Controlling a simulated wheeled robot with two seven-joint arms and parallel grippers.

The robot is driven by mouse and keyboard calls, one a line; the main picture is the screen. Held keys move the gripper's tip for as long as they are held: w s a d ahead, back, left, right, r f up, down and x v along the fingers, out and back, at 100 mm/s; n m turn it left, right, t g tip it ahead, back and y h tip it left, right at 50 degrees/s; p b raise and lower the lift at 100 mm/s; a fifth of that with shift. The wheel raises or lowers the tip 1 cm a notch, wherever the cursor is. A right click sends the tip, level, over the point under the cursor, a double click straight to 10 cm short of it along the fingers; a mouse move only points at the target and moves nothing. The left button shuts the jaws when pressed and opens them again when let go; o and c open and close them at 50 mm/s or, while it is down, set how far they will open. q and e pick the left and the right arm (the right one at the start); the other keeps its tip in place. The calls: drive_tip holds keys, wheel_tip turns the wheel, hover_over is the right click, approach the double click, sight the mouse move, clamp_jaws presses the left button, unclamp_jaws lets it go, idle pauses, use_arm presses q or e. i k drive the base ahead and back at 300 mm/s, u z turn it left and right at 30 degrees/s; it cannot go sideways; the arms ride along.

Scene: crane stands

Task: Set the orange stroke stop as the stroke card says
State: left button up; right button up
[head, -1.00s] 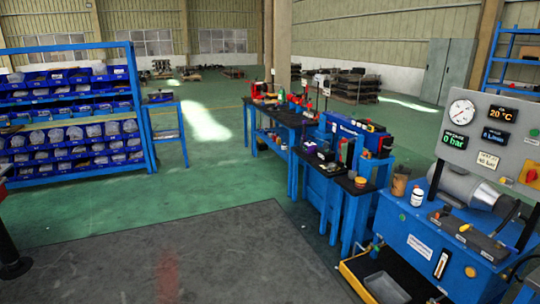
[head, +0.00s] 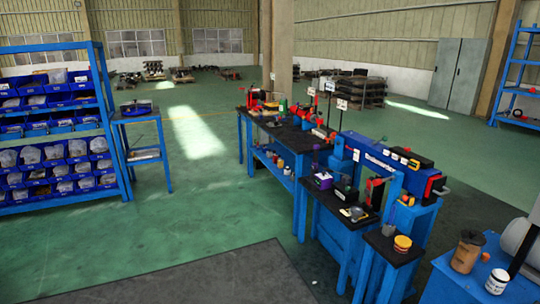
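A long blue machine (head: 375,158) stands at the right on the workbench, with white lettering along its side. A small yellow-and-black part (head: 413,159) and red parts (head: 375,187) sit on and beside it. I cannot make out which part, if any, is the orange stroke stop. Small white cards on posts (head: 341,104) stand behind the machine; their text is too small to read, so I cannot tell whether one is the stroke card. Neither of my grippers shows in the head view.
Blue shelving with bins (head: 50,140) stands at the left, with a small blue table (head: 141,146) beside it. A yellow-lidded tub (head: 402,243) stands on the near bench end. A brown container (head: 467,250) and white jar (head: 497,281) stand lower right. The green floor (head: 200,225) is clear.

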sight(332, 136)
drive_tip(key=i, duration=2.55)
drive_tip(key=z, duration=0.85)
